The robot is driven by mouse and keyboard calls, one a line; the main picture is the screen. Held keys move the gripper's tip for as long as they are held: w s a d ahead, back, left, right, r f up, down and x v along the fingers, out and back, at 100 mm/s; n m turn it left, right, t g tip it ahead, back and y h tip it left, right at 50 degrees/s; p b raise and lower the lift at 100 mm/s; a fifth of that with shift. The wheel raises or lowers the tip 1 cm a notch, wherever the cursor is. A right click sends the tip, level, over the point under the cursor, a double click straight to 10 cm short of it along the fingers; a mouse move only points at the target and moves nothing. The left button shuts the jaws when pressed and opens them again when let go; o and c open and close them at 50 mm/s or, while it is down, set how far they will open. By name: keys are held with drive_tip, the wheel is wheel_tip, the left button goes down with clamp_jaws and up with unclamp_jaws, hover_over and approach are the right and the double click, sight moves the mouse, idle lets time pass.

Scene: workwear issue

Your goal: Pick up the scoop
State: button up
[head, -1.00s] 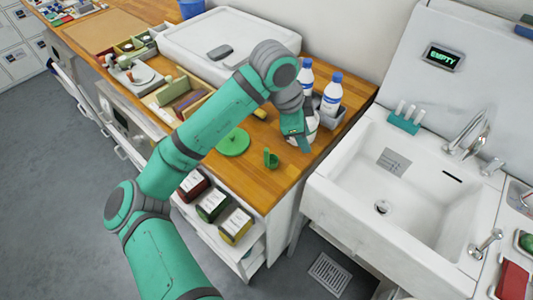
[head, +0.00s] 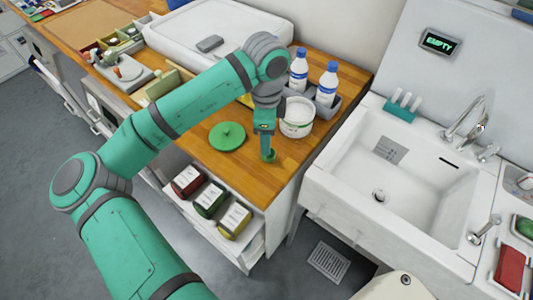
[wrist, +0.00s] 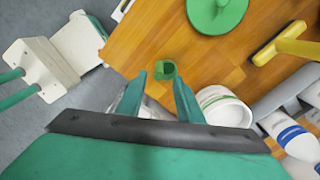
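The small green scoop (head: 271,156) is on the wooden counter near its front right corner, partly hidden by my gripper in the head view. It also shows in the wrist view (wrist: 165,69), just beyond the fingertips and roughly between them. My gripper (head: 267,150) points down over the scoop. In the wrist view its two fingers (wrist: 159,79) are apart with nothing held between them. I cannot tell whether a finger touches the scoop.
An open white tub (head: 297,117) stands right beside my gripper. A round green lid (head: 227,136) lies to the left. Bottles (head: 328,84) in a grey holder stand behind the tub. The sink (head: 410,185) is to the right. A drawer holding labelled containers (head: 210,200) is below the counter's front.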

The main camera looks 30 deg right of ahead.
sight(264, 157)
drive_tip(key=f, duration=0.2)
drive_tip(key=a+f, duration=0.1)
drive_tip(key=f, duration=0.1)
drive_tip(key=shift+f, duration=0.4)
drive_tip(key=shift+c, duration=0.2)
drive_tip(key=shift+w+d, duration=0.1)
clamp_jaws()
